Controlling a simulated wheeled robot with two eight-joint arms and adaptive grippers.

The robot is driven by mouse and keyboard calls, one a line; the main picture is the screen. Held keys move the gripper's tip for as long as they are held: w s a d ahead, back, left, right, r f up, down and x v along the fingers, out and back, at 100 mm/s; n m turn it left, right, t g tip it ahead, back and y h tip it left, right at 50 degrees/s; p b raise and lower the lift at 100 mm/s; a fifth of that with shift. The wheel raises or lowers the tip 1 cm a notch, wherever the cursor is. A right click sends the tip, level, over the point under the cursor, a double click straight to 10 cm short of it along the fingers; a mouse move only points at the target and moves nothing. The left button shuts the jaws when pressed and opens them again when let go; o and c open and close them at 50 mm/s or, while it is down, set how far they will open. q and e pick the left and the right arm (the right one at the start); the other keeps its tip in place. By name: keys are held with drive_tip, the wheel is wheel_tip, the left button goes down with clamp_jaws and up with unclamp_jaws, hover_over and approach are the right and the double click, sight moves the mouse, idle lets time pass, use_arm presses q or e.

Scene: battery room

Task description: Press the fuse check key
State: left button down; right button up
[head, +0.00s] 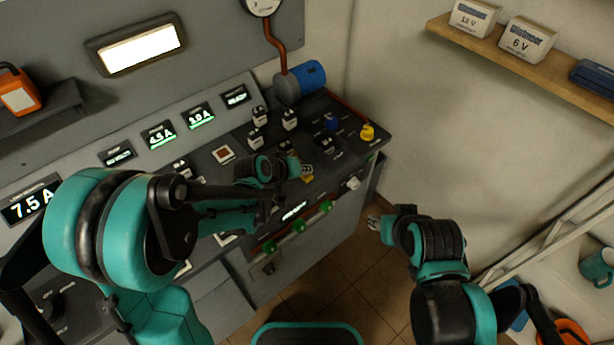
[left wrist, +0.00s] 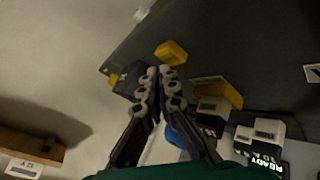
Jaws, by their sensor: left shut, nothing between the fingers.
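The sloped control panel (head: 232,140) holds many keys and knobs; I cannot read which one is the fuse check key. My left gripper (head: 305,172) is over the panel's right part, shut and empty, beside a small yellow piece (head: 307,180). In the left wrist view the shut fingertips (left wrist: 158,73) point at the dark panel, between a yellow block (left wrist: 171,52) and a black block (left wrist: 129,80). Another yellow piece (left wrist: 217,92) lies to their right. Contact cannot be told. My right gripper (head: 378,226) is off the panel's right side, above the floor; its opening is unclear.
Green pieces (head: 299,224) line the front face. A shelf (head: 540,70) with boxes is at right.

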sight(305, 178)
use_arm(q)
drive_tip(key=shift+f+b, duration=0.5)
drive_tip(key=shift+f, duration=0.15)
idle(0.6)
drive_tip(key=shift+r, duration=0.15)
drive_tip(key=shift+r+p, duration=0.6)
drive_tip(key=shift+r, duration=0.15)
wheel_tip(305, 178, up, 5)
drive_tip(key=p, duration=0.4)
idle(0.4)
idle(0.5)
